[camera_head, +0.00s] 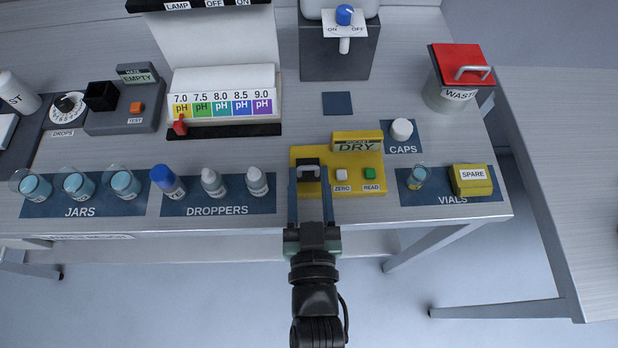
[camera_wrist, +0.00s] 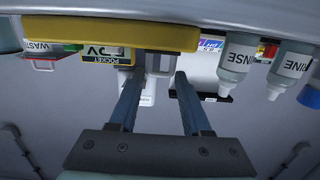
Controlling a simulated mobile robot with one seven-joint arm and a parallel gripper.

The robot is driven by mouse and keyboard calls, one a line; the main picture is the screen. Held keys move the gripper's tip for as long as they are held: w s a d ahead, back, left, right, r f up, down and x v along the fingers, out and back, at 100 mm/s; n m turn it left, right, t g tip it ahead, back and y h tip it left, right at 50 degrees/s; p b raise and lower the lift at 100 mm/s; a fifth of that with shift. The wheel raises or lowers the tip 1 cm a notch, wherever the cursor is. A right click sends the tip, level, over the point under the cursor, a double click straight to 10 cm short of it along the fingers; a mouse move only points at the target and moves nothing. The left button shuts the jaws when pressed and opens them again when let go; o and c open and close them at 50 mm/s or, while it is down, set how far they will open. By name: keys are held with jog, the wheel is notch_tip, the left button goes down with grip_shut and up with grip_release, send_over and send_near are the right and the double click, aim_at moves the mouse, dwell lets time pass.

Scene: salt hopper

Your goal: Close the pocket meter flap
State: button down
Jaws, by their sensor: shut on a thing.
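The yellow pocket meter (camera_head: 355,188) stands at the front edge of the bench. Its display reads DRY, with a white ZERO button (camera_head: 341,174) and a green READ button (camera_head: 370,173). The meter hangs upside down in the wrist view (camera_wrist: 180,38). My gripper (camera_head: 309,172) reaches in from the front at the meter's left end. Its two blue fingers straddle a small dark and grey piece there, which looks like the flap (camera_head: 308,161). My gripper (camera_wrist: 158,78) is shut on it. The flap's exact angle is hard to tell.
Jars (camera_head: 122,184) and droppers (camera_head: 213,182) stand to the left. The caps mat holds a white cap (camera_head: 401,130); a vial (camera_head: 417,177) and a yellow SPARE box (camera_head: 471,181) are right. A pH chart (camera_head: 223,103) stands behind. A small dark blue square (camera_head: 337,104) lies bare.

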jog(key=shift+r, duration=0.2)
jog(key=c, duration=0.6)
grip_release()
jog(key=shift+f, duration=0.1)
jog(key=shift+s+f, duration=0.1)
jog(key=shift+s, duration=0.3)
jog(key=s+r+b, duration=0.1)
jog(key=s, duration=1.1)
jog(key=shift+r+b, duration=0.15)
jog(key=shift+b, duration=0.15)
